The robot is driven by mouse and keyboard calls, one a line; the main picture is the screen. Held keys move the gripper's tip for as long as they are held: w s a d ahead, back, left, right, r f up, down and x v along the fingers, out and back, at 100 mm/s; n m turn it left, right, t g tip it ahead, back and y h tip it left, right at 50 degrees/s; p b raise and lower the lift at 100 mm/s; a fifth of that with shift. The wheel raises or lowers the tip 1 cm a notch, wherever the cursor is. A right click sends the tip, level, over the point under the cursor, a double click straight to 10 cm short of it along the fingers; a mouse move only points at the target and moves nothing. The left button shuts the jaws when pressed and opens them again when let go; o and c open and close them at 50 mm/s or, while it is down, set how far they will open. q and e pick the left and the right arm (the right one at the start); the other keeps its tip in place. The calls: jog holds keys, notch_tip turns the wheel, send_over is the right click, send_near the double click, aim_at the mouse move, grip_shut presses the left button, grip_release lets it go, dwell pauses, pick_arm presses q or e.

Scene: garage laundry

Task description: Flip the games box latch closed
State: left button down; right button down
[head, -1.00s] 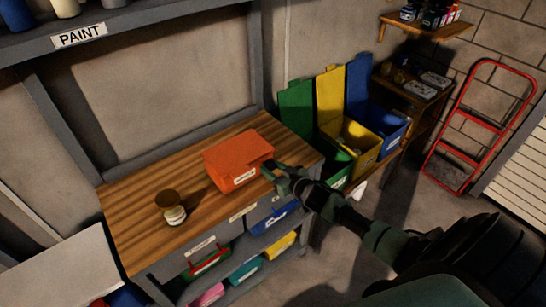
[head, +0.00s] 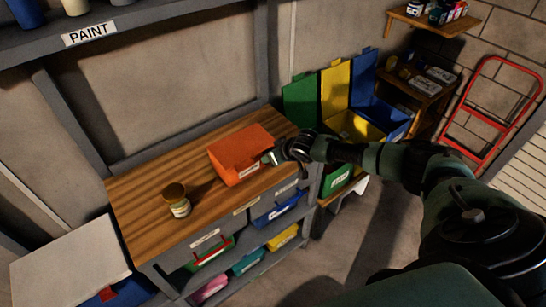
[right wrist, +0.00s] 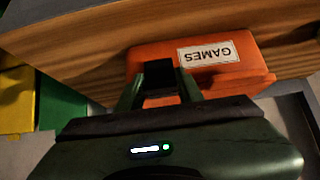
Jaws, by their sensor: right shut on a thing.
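The orange games box (head: 238,148) stands on the wooden workbench, its lid looking down. Its white GAMES label shows in the right wrist view, where the box (right wrist: 145,59) lies just beyond my fingers. My right gripper (head: 271,157) is at the front right part of the box. In the right wrist view its fingers (right wrist: 160,76) are closed together against the box front, left of the label. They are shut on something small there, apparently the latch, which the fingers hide. My left gripper is not in view.
The workbench (head: 135,210) has a brown-lidded jar (head: 178,203) left of the box, with free wood between them. Green, yellow and blue bins (head: 350,120) stand right of the bench, behind my right arm. Coloured bins (head: 277,207) sit on shelves below the benchtop.

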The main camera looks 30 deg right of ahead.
dwell(0.3)
jog(key=c, duration=0.9)
grip_release()
jog(key=shift+a, duration=0.1)
jog(key=b+v, duration=0.1)
jog(key=v, duration=0.6)
jog(key=shift+s+r+b, duration=0.2)
jog(key=shift+r+b, duration=0.1)
jog(key=shift+b, duration=0.1)
